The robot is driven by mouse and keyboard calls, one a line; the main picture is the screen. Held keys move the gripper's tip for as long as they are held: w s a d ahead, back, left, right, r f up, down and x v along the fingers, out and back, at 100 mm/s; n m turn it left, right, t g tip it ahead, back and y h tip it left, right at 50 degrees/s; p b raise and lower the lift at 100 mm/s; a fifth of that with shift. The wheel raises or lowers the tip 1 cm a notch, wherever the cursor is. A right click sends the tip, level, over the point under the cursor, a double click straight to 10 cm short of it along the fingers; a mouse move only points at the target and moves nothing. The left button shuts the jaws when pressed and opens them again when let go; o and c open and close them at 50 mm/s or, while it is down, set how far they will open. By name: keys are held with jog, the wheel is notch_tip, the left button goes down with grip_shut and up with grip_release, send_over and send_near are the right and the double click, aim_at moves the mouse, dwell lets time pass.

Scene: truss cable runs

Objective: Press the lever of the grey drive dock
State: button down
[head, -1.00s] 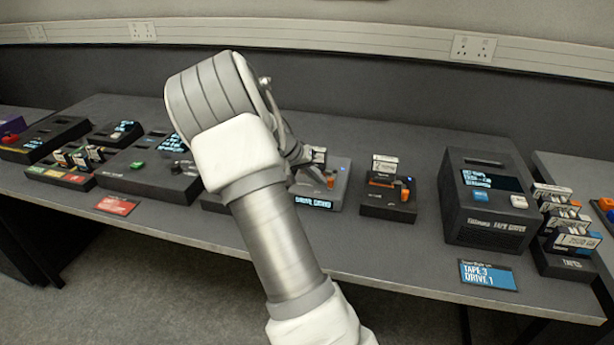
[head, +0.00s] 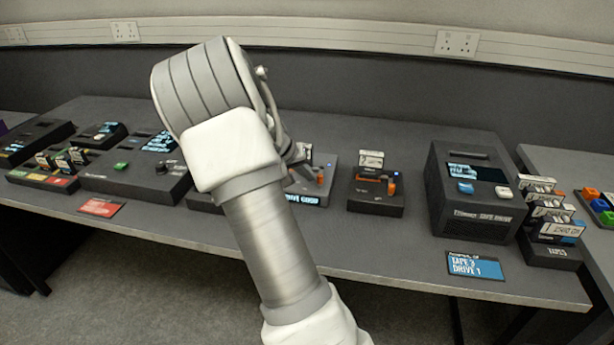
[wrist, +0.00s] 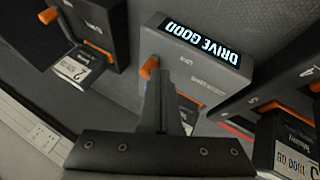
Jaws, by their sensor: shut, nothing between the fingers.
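The grey drive dock (wrist: 193,66) is in the middle of the wrist view, with a lit display reading "DRIVE GOOD". Its orange lever (wrist: 149,68) stands at its left edge there. In the head view the dock (head: 325,168) shows just right of my wrist, partly hidden by it. My gripper (wrist: 167,78) is shut and empty, its fingers reaching over the dock close beside the lever. I cannot tell whether they touch it. The fingers cover part of the dock and of a drive in it. In the head view my arm largely hides the gripper.
A black dock (head: 375,203) with its own orange lever stands close on the right in the head view. Beyond it is a dark tape drive box (head: 468,222) and a tape rack (head: 550,252). Another dark dock (wrist: 262,98) lies on the wrist view's right.

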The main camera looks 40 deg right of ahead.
jog(key=shift+s+d+f+n+t+b, duration=0.1)
jog(key=shift+s+d+n+t+b, duration=0.25)
jog(key=shift+s+n, duration=0.2)
jog(key=shift+s+d+n+t+b, duration=0.25)
jog(key=shift+s+n+t, duration=0.15)
jog(key=shift+n, duration=0.25)
jog(key=shift+s+d+n+t+y, duration=0.5)
jog(key=shift+s+d+n+t, duration=0.25)
jog(key=shift+n, duration=0.35)
jog(key=shift+s+d, duration=0.25)
jog(key=shift+d, duration=0.35)
jog(key=shift+s+d, duration=0.25)
jog(key=shift+d, duration=0.3)
jog(key=shift+s+d, duration=0.2)
jog(key=shift+d, duration=0.7)
